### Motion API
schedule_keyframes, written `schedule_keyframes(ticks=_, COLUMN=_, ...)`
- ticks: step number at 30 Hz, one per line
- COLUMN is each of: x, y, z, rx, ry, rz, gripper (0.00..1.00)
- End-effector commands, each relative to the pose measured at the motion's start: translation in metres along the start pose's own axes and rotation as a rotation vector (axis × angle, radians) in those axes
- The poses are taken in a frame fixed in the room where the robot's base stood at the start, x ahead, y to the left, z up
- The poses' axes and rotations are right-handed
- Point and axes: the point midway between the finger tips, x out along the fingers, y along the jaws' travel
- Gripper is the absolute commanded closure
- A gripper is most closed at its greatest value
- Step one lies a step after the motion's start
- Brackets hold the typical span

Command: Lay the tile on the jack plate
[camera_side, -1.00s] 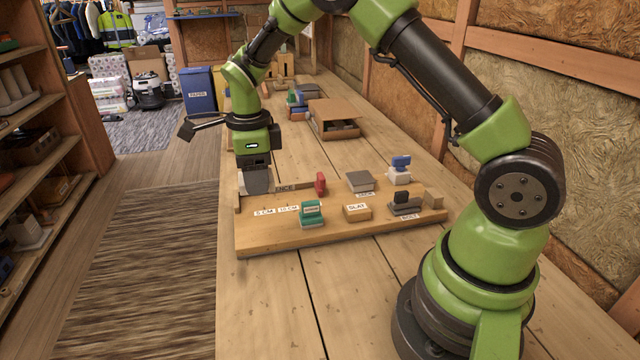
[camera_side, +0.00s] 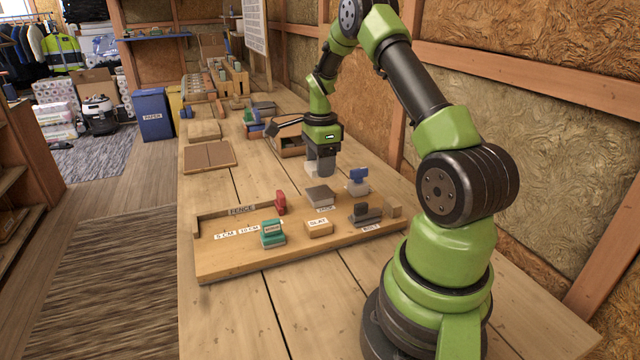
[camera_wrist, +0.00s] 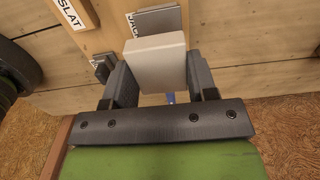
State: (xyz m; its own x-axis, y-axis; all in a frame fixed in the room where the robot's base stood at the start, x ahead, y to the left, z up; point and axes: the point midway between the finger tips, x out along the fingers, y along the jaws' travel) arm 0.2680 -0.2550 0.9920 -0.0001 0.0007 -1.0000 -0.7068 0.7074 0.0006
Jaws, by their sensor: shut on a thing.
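My gripper (camera_side: 321,160) is shut on a pale, whitish tile (camera_wrist: 157,62), which sits between the two fingers in the wrist view. In the side view the tile (camera_side: 311,169) shows as a small light patch at the fingers. The jack plate (camera_side: 321,194) is a flat grey block on the wooden board, with a JACK label in front. My gripper and the tile are above and behind it, apart from it. The jack plate (camera_wrist: 157,21) also shows at the top of the wrist view, partly hidden by the tile.
A blue-topped grey piece (camera_side: 358,182) stands close right of the jack plate. A red piece (camera_side: 280,202) stands to its left. A slat block (camera_side: 319,228), green piece (camera_side: 272,234) and dark belt piece (camera_side: 366,213) lie nearer the front. An open box (camera_side: 290,144) is behind.

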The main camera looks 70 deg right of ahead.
Motion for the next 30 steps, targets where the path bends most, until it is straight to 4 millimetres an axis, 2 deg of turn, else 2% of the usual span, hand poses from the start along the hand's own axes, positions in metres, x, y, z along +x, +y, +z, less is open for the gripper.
schedule_keyframes(ticks=11, x=0.047, y=0.000, z=0.001, rx=-0.001, ry=0.000, rz=0.001, gripper=0.73)
schedule_keyframes(ticks=23, x=0.053, y=0.000, z=0.001, rx=0.000, ry=0.001, rz=-0.001, gripper=0.73)
schedule_keyframes(ticks=24, x=0.053, y=0.000, z=0.001, rx=0.000, ry=0.001, rz=-0.001, gripper=0.43)
schedule_keyframes(ticks=27, x=0.053, y=0.000, z=0.001, rx=0.000, ry=0.001, rz=-0.001, gripper=0.22)
schedule_keyframes(ticks=30, x=0.053, y=0.000, z=0.001, rx=0.000, ry=0.001, rz=-0.001, gripper=0.22)
